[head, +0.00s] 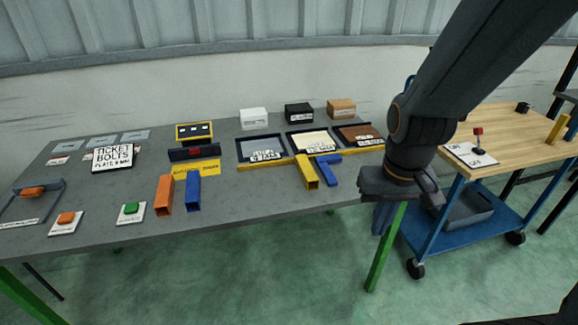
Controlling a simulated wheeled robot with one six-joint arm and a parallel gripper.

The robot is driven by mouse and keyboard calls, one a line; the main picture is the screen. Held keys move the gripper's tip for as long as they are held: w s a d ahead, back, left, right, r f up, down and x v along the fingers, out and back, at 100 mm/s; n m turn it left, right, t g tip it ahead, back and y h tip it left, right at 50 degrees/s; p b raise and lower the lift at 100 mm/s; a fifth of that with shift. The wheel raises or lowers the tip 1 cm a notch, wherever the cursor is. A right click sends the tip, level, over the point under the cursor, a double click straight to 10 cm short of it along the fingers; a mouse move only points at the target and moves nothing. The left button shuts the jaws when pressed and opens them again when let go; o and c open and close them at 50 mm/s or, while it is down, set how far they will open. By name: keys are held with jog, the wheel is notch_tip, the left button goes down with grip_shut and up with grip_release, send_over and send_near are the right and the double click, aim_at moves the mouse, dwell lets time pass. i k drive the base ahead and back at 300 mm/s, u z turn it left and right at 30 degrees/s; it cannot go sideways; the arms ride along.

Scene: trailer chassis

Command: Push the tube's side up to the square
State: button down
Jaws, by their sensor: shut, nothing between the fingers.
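A yellow square tube (307,172) lies on the grey table with its open end towards the front. A blue angled piece (328,169), which looks like the square, lies just right of it; the two are very close, and I cannot tell whether they touch. An orange tube (164,195) and a blue bar (193,192) lie further left, side by side with a narrow gap. My gripper (382,218) is shut and empty at the table's right front corner, right of the yellow tube and apart from it. Its fingertips are dark and hard to make out.
A long yellow strip (270,164) runs along the front of several shallow trays. Orange (66,218) and green (131,208) buttons are at the left front. A wooden-topped blue cart (520,130) stands right. The table front between the blue bar and yellow tube is clear.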

aim_at(311, 181)
jog(key=u, duration=0.35)
jog(key=i, duration=0.95)
jog(key=u, duration=0.1)
